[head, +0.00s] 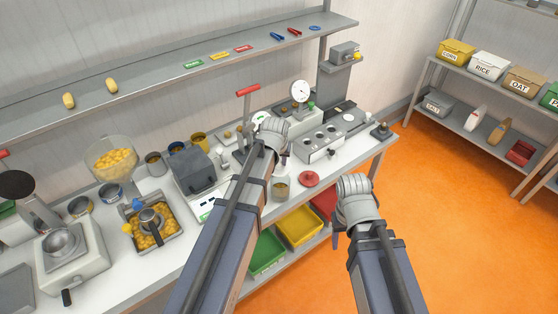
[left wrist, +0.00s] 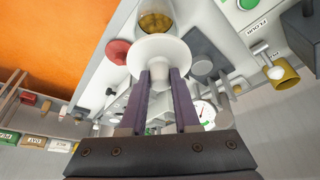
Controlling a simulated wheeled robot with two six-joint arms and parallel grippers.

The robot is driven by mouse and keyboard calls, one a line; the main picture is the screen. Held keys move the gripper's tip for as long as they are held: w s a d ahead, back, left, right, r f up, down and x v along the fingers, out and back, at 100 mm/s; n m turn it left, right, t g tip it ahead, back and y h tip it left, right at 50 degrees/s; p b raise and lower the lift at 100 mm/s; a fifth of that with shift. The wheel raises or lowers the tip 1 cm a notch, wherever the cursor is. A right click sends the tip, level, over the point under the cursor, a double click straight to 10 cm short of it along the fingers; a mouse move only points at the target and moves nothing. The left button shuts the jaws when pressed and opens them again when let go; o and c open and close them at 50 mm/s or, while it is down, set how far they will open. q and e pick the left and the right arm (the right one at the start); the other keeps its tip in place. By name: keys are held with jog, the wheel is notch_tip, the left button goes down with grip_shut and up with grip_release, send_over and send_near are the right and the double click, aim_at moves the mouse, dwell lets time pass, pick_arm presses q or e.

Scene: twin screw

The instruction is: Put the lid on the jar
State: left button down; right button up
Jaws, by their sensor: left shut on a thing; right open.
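The jar (head: 281,189) stands near the bench's front edge with yellowish contents. It also shows in the left wrist view (left wrist: 156,22), partly hidden by what I hold. The red lid (head: 309,178) lies on the bench just right of the jar, apart from it, and shows in the left wrist view (left wrist: 117,52). My left gripper (left wrist: 160,82) is shut on a white funnel-like piece (left wrist: 160,49) with a wide round rim. In the head view my left arm hides most of it. My right gripper (head: 350,215) is open, beyond the bench's front edge; its fingers are mostly hidden.
A grey machine with a dial gauge (head: 299,93) and a grey panel with round sockets (head: 326,143) stand behind. A grey box (head: 193,169) and a pan of yellow pieces (head: 154,231) are left. Green and yellow bins (head: 300,228) sit below. Orange floor is clear at right.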

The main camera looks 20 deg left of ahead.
aim_at(280, 169)
pick_arm(q)
jog(key=shift+w+d+r, duration=0.2)
jog(key=shift+w, duration=0.15)
jog(key=shift+s, duration=0.1)
pick_arm(e)
jog(key=shift+w+d+r, duration=0.15)
jog(key=shift+w+d, duration=0.05)
jog(key=shift+w, duration=0.05)
pick_arm(q)
jog(key=shift+a, duration=0.1)
jog(key=shift+f+b, duration=0.75)
notch_tip(280, 169, down, 5)
jog(key=b, duration=0.5)
pick_arm(e)
notch_tip(280, 169, down, 6)
pick_arm(q)
jog(key=shift+f, duration=0.1)
pick_arm(e)
jog(key=shift+f, duration=0.3)
dwell(0.5)
pick_arm(q)
jog(key=shift+c, duration=0.4)
grip_release()
